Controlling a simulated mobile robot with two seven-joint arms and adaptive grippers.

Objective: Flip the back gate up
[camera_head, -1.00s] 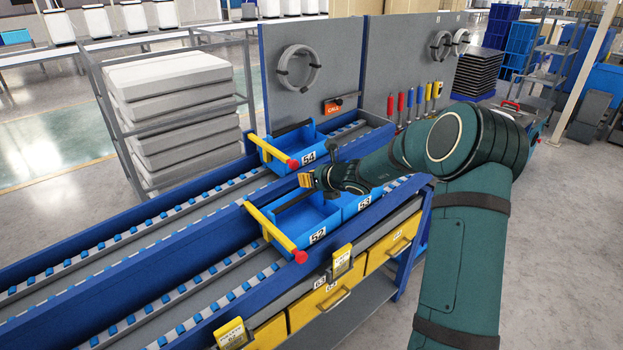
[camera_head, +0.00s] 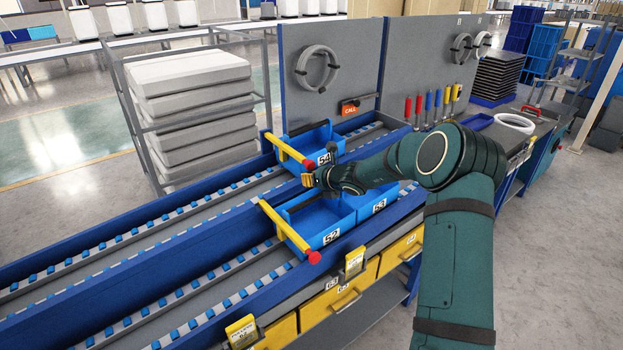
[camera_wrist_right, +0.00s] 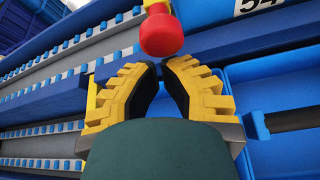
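The back gate (camera_head: 289,149) is a yellow bar with a red knob (camera_head: 309,163), lying across the far conveyor lane by blue bin 54 (camera_head: 325,143). It lies low, not raised. My right gripper (camera_head: 307,180), with yellow fingertips, is just below the red knob in the head view. In the right wrist view the fingers (camera_wrist_right: 159,72) are slightly apart, with nothing between them. The red knob (camera_wrist_right: 161,36) is just beyond their tips; contact cannot be judged. My left gripper is not in view.
A similar front gate (camera_head: 284,228) lies low across the near lane by bin 52 (camera_head: 308,246). Bin 53 (camera_head: 372,208) is beside it under my forearm. A grey pegboard (camera_head: 330,65) and upright tools (camera_head: 430,103) stand behind. The lanes to the left are clear.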

